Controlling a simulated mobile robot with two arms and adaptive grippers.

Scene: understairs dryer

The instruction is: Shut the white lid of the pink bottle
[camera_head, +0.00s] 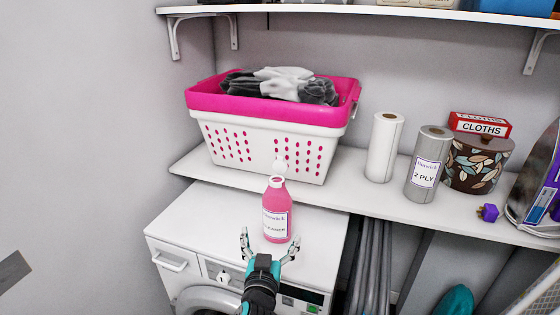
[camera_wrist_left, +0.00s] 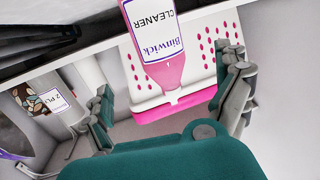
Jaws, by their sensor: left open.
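The pink bottle (camera_head: 277,222) stands upright on top of the white washing machine or dryer (camera_head: 320,225), its label facing me. Its white lid (camera_head: 280,166) shows above the pink neck and appears raised, but it is hard to separate from the white basket behind. My left gripper (camera_head: 268,246) is open and empty, low in front of the bottle with its fingers spread to either side. In the left wrist view the bottle (camera_wrist_left: 158,62) appears upside down between the open fingers (camera_wrist_left: 168,88), apart from them. My right gripper is not in view.
A pink and white laundry basket (camera_head: 225,145) with clothes stands behind on the shelf (camera_head: 350,190). Paper rolls (camera_head: 384,147) (camera_head: 428,165), a patterned pot (camera_head: 478,165) and a red cloths box (camera_head: 480,124) stand to the right. The machine top beside the bottle is clear.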

